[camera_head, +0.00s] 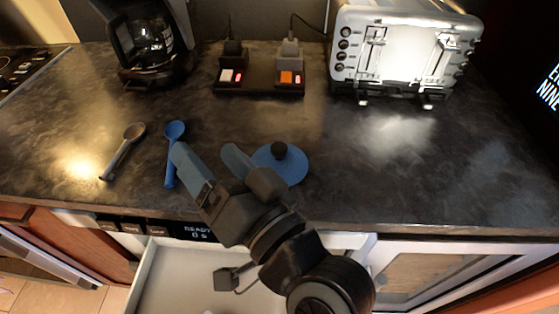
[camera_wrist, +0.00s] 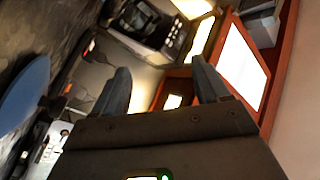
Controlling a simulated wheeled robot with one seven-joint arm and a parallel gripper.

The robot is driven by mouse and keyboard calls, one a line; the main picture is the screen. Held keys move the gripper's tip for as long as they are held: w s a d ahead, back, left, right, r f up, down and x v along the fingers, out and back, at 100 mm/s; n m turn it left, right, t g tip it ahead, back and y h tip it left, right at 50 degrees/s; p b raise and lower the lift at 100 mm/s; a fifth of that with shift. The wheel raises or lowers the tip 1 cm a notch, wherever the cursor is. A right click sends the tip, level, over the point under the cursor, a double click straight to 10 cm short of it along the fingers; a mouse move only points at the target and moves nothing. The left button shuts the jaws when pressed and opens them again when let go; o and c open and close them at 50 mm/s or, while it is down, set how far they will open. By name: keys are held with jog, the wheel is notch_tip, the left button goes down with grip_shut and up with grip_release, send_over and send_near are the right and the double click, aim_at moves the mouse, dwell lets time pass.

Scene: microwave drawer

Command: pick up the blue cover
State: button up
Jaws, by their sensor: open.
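The blue cover (camera_head: 291,166) is a round disc with a black knob, lying on the dark countertop (camera_head: 400,180) near its front edge. My gripper (camera_head: 205,160) is open and empty, with its fingers just left of the cover in the head view. One finger and part of my arm stand before the cover's left and lower edge. In the wrist view the gripper fingers (camera_wrist: 160,90) are spread with nothing between them. A blue edge of the cover (camera_wrist: 22,98) shows at the far left there.
A coffee maker (camera_head: 150,40), a switch block (camera_head: 260,85) and a toaster (camera_head: 400,50) stand behind. An open white drawer (camera_head: 170,280) is below. The countertop right of the cover is clear.

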jog(key=a+r+n+g+y, duration=0.55)
jog(key=a+n+g, duration=0.2)
jog(key=a, duration=0.25)
jog(key=n+g+h+b, duration=0.3)
jog(key=n+g+h, duration=0.45)
jog(key=h, duration=1.05)
send_over(281, 147)
jog(key=a, duration=0.1)
jog(key=shift+t, duration=0.5)
jog(key=f, duration=0.4)
jog(key=shift+w+a+f, duration=0.15)
jog(key=shift+w+f, duration=0.15)
jog(key=shift+w, duration=0.1)
jog(key=shift+w+d+f+h, duration=0.1)
jog(key=shift+d+f+h, duration=0.05)
jog(key=shift+d+h, duration=0.1)
jog(key=shift+s+d+f, duration=0.1)
jog(key=shift+s+f, duration=0.05)
jog(key=shift+f, duration=1.05)
jog(key=shift+s+d+f, duration=0.15)
jog(key=shift+f, duration=1.1)
jog(key=shift+s+d+f, duration=0.1)
jog(key=shift+s+f, duration=0.05)
jog(key=shift+f, duration=1.05)
jog(key=shift+s+f, duration=0.1)
jog(key=c, duration=1.4)
